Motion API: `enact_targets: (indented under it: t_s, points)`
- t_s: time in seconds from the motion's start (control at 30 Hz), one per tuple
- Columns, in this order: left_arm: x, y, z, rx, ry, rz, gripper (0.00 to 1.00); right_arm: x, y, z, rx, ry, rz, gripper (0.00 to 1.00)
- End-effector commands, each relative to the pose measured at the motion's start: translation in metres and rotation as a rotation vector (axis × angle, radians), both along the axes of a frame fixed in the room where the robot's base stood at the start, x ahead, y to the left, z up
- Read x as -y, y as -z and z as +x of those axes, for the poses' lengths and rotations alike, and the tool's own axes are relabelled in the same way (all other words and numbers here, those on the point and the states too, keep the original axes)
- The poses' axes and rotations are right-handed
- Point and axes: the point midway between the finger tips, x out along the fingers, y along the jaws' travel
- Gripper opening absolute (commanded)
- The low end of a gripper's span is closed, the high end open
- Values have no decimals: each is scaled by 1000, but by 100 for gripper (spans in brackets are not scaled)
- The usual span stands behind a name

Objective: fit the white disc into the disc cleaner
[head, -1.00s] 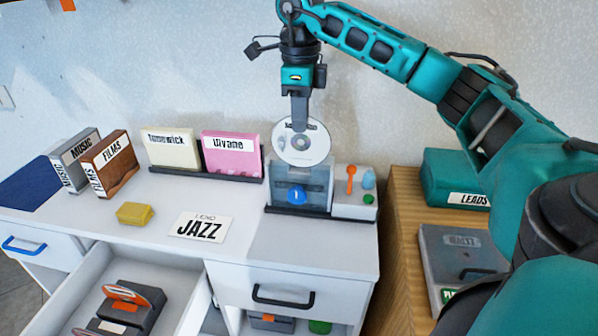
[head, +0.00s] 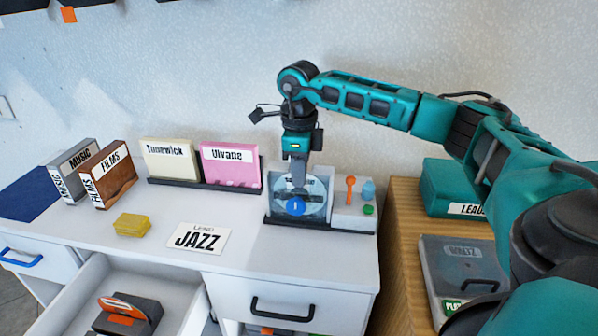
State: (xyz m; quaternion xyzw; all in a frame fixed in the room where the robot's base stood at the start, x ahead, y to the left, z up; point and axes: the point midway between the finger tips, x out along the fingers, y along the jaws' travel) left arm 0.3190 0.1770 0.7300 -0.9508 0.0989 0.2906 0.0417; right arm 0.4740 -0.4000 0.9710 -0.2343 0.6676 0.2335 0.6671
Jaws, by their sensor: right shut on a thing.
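The disc cleaner (head: 274,207) is a clear upright case on a dark base at the right end of the white desk, with a blue round knob (head: 296,207) on its front. The white disc (head: 314,204) stands upright inside the case and shows through its clear front. My right gripper (head: 298,184) points down from above, its fingers at the top of the cleaner, and is shut on the disc's upper part. The fingertips are partly hidden by the cleaner's front. My left gripper is not in view.
A holder (head: 350,214) with small orange, blue and green items adjoins the cleaner on the right. Pink (head: 231,167) and cream (head: 171,160) cases stand left of it. A JAZZ card (head: 198,239) and yellow block (head: 132,225) lie in front. A drawer (head: 170,290) is open below.

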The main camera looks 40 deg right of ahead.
Motion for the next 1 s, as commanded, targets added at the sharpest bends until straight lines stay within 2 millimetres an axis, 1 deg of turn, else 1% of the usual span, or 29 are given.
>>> enact_targets:
  t_s: [0.07,0.1,0.37,0.57,0.7,0.77,0.87,1.0]
  points:
    - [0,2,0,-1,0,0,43,0,3,0,0,0,0,0]
    - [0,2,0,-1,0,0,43,0,3,0,0,0,0,7]
    - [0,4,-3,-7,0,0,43,0,2,0,1,0,1,32]
    - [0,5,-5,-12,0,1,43,0,2,0,1,0,1,32]
    - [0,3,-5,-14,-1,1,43,0,-5,1,2,0,0,32]
    - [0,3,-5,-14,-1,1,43,0,-13,1,5,0,2,32]
    - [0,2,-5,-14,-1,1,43,-1,-32,1,5,-1,2,32]
    - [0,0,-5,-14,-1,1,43,-1,-64,1,6,-1,2,32]
